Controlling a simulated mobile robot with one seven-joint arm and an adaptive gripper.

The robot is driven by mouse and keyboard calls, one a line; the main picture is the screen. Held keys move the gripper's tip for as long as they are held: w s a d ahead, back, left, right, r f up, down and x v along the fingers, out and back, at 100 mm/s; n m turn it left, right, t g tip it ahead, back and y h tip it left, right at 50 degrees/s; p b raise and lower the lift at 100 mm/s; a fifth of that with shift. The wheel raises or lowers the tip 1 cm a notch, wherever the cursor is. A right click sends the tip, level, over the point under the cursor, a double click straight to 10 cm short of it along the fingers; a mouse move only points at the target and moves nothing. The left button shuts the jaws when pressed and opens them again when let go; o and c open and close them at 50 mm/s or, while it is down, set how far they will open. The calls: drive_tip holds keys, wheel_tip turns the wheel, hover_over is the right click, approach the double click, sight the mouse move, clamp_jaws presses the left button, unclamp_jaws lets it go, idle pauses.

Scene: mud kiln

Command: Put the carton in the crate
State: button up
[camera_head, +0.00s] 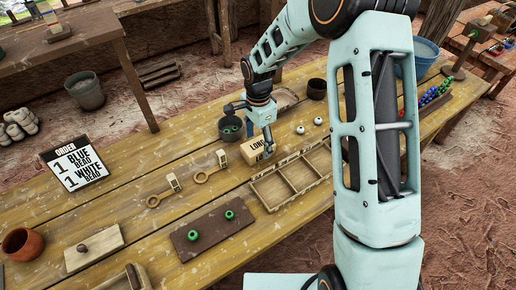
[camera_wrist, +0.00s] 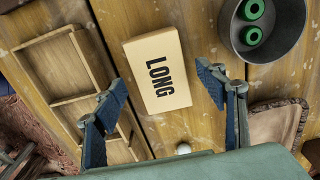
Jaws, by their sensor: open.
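The carton is a small tan box with "LONG" printed on it. It lies on the wooden table in the head view (camera_head: 250,151) and in the middle of the wrist view (camera_wrist: 150,52). The crate is a shallow wooden tray with compartments (camera_head: 301,197), just right of and nearer than the carton; it also shows at the left of the wrist view (camera_wrist: 84,62). The compartments I can see look empty. My gripper (camera_head: 252,128) is open above the carton. In the wrist view its fingers (camera_wrist: 162,80) are spread on either side of the carton, apparently not gripping it.
A dark bowl with green beads (camera_wrist: 263,42) stands close beside the carton. Two white beads (camera_head: 309,126) lie behind the crate.

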sight(258, 145)
drive_tip(key=shift+w+f, duration=0.1)
drive_tip(key=shift+f, duration=1.45)
drive_tip(key=c, duration=1.5)
drive_tip(key=shift+c, duration=0.7)
drive_tip(key=shift+r, duration=0.15)
